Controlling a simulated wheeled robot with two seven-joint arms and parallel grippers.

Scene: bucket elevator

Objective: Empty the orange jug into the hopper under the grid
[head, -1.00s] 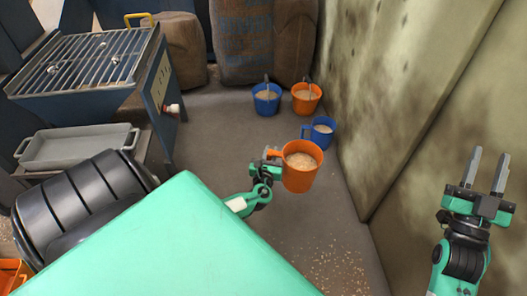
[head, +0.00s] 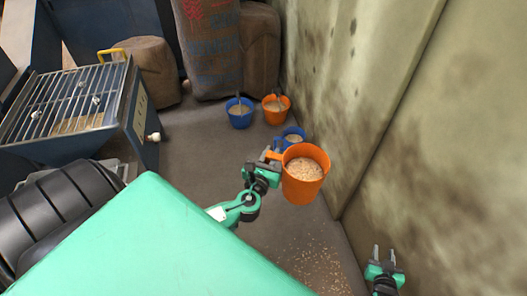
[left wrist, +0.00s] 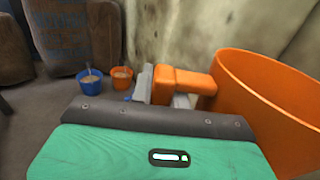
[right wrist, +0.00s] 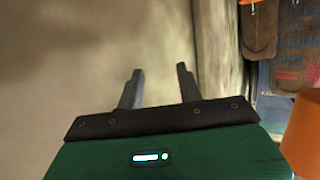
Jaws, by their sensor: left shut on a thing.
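The orange jug (head: 303,185), full of pale grain, is held upright above the floor near the middle of the head view. My left gripper (head: 268,165) is shut on its handle; the handle (left wrist: 180,82) and jug wall (left wrist: 265,110) fill the right of the left wrist view. The hopper (head: 75,122) under the metal grid (head: 62,98) stands at the left, with some grain visible below the bars. My right gripper (head: 385,256) is open and empty beside the wall at lower right; its two fingers stand apart in the right wrist view (right wrist: 158,88).
A blue bucket (head: 240,118), an orange bucket (head: 270,117) and a blue jug (head: 283,140) stand on the floor by the wall (head: 400,130). Sacks (head: 207,50) stand behind. A grey tray (head: 125,170) is partly hidden by my arm. Spilled grain (head: 318,268) lies on the floor.

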